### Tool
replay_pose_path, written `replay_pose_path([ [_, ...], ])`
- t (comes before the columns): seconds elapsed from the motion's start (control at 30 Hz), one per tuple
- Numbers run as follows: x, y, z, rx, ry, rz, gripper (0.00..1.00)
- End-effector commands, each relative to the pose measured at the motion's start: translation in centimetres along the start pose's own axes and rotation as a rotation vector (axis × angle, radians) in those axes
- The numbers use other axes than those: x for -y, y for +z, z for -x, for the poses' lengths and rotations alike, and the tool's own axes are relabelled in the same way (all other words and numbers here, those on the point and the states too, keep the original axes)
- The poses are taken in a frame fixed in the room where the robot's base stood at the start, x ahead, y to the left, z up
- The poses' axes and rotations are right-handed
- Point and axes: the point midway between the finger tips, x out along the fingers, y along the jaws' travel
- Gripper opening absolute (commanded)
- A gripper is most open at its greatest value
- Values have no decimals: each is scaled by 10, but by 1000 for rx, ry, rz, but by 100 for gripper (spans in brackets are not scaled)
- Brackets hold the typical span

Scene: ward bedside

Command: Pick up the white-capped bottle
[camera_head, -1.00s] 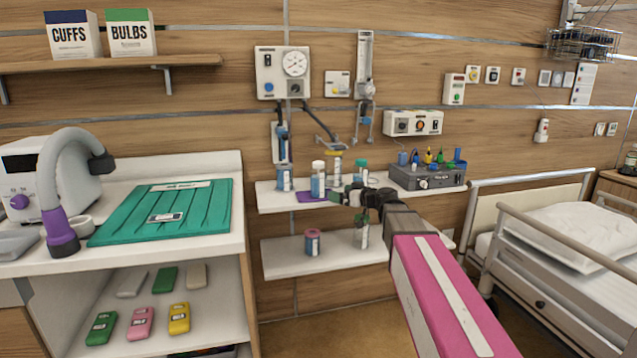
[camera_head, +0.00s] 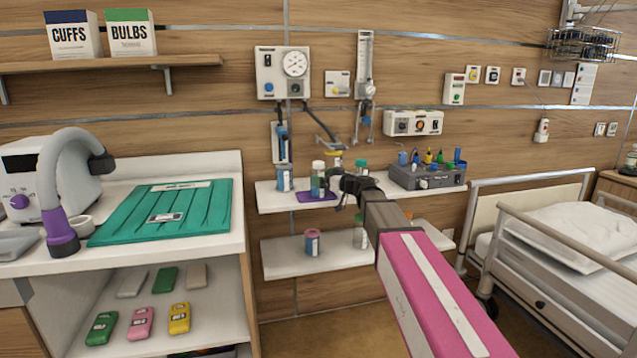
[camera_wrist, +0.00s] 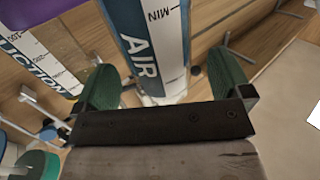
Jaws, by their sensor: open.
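The white-capped bottle (camera_head: 318,182) stands upright on the purple mat (camera_head: 309,197) on the upper shelf in the head view. My gripper (camera_head: 334,183) is open just right of the bottle, at about its height, coming in from the right. In the wrist view my gripper's green fingers (camera_wrist: 166,76) are spread apart. A blue-and-white surface lettered AIR and MIN (camera_wrist: 147,40) shows between them; I cannot tell whether it is the bottle or something behind. I see no clear grip on anything.
A teal-capped container (camera_head: 360,167) stands close behind my gripper on the upper shelf (camera_head: 270,206). A blue-and-white container (camera_head: 284,179) stands left of the mat. A grey device (camera_head: 428,177) fills the right end. Containers, including a red-capped one (camera_head: 312,242), stand on the lower shelf.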

Motion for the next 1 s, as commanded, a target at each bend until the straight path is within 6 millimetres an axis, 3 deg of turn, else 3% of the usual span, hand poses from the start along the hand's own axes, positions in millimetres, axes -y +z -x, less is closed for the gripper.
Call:
replay_pose_path([
  [0.03,-2,-1,-11,0,-1,0,97],
  [0.17,-2,0,-25,0,0,0,97],
  [0.4,-1,0,-26,0,1,0,97],
  [0.47,0,0,-26,0,1,0,80],
  [0.6,0,0,-26,0,1,0,35],
  [1.0,-1,-4,-26,-1,0,0,34],
])
